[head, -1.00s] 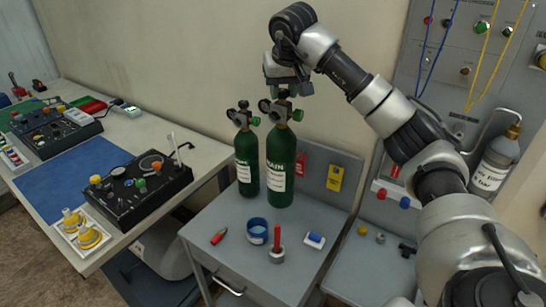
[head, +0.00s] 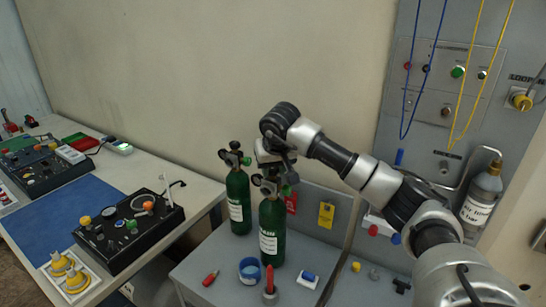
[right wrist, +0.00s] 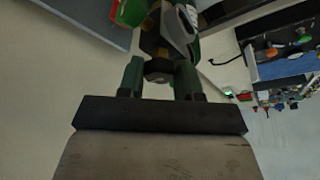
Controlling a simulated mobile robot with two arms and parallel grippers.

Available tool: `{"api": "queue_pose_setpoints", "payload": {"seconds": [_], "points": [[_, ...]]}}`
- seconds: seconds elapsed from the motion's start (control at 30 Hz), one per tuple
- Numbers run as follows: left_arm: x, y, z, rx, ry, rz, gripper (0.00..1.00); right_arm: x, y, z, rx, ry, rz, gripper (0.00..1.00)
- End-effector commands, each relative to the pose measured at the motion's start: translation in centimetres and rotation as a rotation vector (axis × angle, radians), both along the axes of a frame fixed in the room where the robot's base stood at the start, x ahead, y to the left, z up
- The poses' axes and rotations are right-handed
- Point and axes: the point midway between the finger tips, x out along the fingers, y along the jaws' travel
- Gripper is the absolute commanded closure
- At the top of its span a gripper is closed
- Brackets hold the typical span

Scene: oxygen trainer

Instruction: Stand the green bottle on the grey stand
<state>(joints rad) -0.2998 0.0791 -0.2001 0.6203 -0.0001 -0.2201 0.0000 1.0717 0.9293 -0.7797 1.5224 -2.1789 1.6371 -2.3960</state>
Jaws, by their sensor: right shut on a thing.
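The front green bottle (head: 271,235) is upright over the top of the grey stand (head: 207,258), its base at or very near the surface; I cannot tell if it touches. My right gripper (head: 270,164) comes from above and is shut on the valve at its top. In the right wrist view the fingers (right wrist: 160,80) reach to the valve parts, and the bottle body is mostly hidden. A second green bottle (head: 238,200) stands upright on the grey stand, just behind and left. My left gripper is not in view.
A blue cup (head: 251,270), a red pen (head: 210,278), an upright red item in a grey holder (head: 269,282) and a blue-and-white block (head: 308,279) sit close in front of the bottle. A yellow tag (head: 326,215) hangs behind. A workbench (head: 203,195) stands at left.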

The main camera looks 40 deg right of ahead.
Motion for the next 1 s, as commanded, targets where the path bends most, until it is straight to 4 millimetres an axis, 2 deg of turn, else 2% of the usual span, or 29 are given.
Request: {"api": "queue_pose_setpoints", "payload": {"seconds": [0.03, 0.33, 0.37, 0.5, 0.83, 1.0], "points": [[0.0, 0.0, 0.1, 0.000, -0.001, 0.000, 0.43, 0.1, 0.0, 0.5, 0.001, -0.015, -0.001, 1.00], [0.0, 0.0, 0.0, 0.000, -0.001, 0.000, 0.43, 0.1, 0.0, 0.3, 0.001, -0.015, -0.001, 1.00], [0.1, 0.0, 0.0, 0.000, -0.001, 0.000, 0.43, 0.0, 0.0, -0.2, 0.000, -0.002, -0.001, 0.61], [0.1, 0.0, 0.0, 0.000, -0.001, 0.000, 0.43, 0.0, 0.0, -0.2, 0.000, -0.002, -0.001, 0.40], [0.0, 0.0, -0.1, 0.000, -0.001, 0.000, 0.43, 0.0, 0.0, 0.2, 0.000, -0.003, -0.001, 0.40], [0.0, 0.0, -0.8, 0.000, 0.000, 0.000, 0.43, -0.8, 0.3, 2.3, 0.000, -0.007, -0.001, 0.40]]}}
